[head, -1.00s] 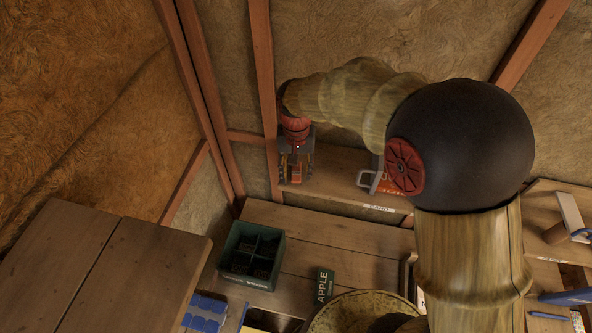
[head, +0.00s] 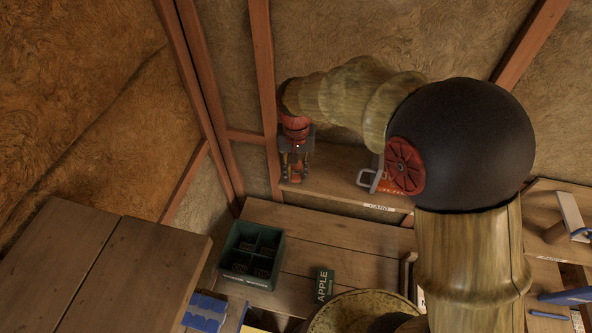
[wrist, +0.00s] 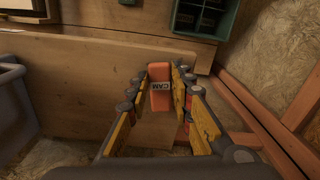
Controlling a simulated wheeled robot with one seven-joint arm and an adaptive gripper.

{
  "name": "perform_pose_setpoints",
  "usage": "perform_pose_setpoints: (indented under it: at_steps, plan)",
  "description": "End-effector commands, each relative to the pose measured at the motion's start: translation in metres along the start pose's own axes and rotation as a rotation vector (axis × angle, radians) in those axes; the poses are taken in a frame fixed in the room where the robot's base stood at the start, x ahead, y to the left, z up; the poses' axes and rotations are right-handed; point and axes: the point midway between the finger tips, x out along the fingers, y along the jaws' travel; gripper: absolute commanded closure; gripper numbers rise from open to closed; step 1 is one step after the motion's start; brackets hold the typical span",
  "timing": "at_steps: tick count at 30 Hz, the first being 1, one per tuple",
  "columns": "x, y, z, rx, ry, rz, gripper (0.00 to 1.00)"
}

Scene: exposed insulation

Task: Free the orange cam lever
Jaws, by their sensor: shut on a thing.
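In the head view my gripper (head: 296,172) is low over the left end of a wooden wall shelf (head: 335,184). Only a little orange shows between the fingers there. The lever's lower end and any mount are hard to make out.
A wooden stud (head: 264,100) stands close left of my gripper. A grey-handled orange object (head: 366,181) sits further right on the shelf. A grey bin-like shape (wrist: 18,105) is left in the wrist view.

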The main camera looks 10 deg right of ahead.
Motion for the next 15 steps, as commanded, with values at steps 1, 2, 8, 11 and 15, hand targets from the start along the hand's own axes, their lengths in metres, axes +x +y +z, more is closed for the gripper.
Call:
perform_pose_setpoints:
  at_steps: [1,2,8,11,15]
  plan:
    - [0.0002,-0.0010,-0.0004,0.013,0.001,0.000,1.00]
    - [0.0005,-0.0018,-0.0005,0.028,0.001,0.000,1.00]
    - [0.0008,-0.0080,-0.0009,0.157,0.001,-0.001,1.00]
    - [-0.0001,-0.0096,-0.0013,0.192,0.002,-0.001,1.00]
    - [-0.0008,-0.0098,-0.0014,0.201,0.002,-0.001,1.00]
